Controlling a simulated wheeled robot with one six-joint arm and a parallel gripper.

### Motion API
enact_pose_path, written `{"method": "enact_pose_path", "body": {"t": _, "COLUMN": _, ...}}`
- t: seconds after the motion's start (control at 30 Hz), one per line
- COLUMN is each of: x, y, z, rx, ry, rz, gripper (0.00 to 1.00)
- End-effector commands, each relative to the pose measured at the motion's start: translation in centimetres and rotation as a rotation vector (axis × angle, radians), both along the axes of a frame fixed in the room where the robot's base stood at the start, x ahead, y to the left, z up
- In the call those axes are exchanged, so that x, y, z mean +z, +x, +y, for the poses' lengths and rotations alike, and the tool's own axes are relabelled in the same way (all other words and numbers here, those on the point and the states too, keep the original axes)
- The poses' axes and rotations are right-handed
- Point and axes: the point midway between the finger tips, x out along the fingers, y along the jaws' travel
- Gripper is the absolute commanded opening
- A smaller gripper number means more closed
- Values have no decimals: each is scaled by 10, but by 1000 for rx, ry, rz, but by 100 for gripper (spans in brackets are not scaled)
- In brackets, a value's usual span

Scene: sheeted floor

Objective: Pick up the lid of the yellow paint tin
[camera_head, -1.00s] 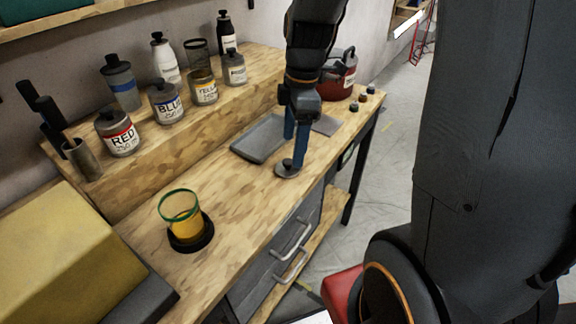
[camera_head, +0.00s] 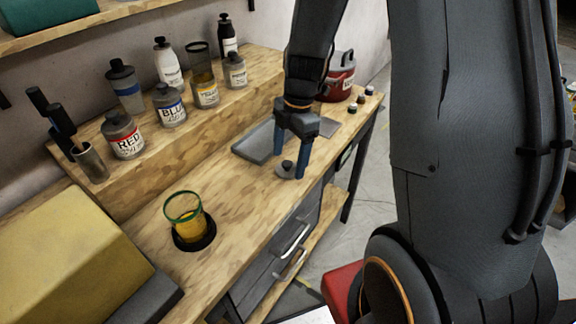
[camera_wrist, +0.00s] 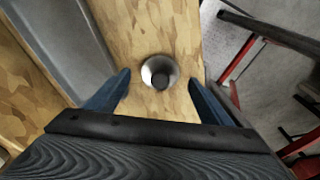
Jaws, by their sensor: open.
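The yellow paint tin (camera_head: 207,95) stands on the raised wooden shelf with its label facing out and no cap on it. A grey lid with a dark knob (camera_head: 284,170) lies on the bench top near its front edge. It also shows in the wrist view (camera_wrist: 149,76), near the middle. My gripper (camera_head: 290,164) is open and empty, pointing down at the lid. In the wrist view, the lid lies between the lines of the two blue fingers (camera_wrist: 160,80), and I see no contact. The head view does not clearly show the height gap.
A grey tray (camera_head: 256,142) lies just behind my gripper. The blue tin (camera_head: 170,107) and red tin (camera_head: 124,138) share the shelf. A glass of yellow liquid (camera_head: 184,216) stands at the front left.

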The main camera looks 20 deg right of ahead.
Motion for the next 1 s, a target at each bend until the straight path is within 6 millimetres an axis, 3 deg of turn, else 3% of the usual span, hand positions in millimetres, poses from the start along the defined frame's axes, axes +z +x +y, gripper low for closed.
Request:
{"method": "enact_pose_path", "body": {"t": 0.13, "x": -12, "y": -1, "z": 2, "rx": 1, "ry": 0, "rz": 2, "gripper": 74}}
{"method": "enact_pose_path", "body": {"t": 0.4, "x": -14, "y": 0, "z": 2, "rx": 1, "ry": -1, "rz": -1, "gripper": 74}}
{"method": "enact_pose_path", "body": {"t": 0.43, "x": -14, "y": 0, "z": 2, "rx": 1, "ry": -1, "rz": -1, "gripper": 73}}
{"method": "enact_pose_path", "body": {"t": 0.7, "x": -14, "y": -1, "z": 2, "rx": 0, "ry": -1, "rz": 0, "gripper": 31}}
{"method": "enact_pose_path", "body": {"t": 1.0, "x": -14, "y": 0, "z": 2, "rx": 0, "ry": -1, "rz": -1, "gripper": 31}}
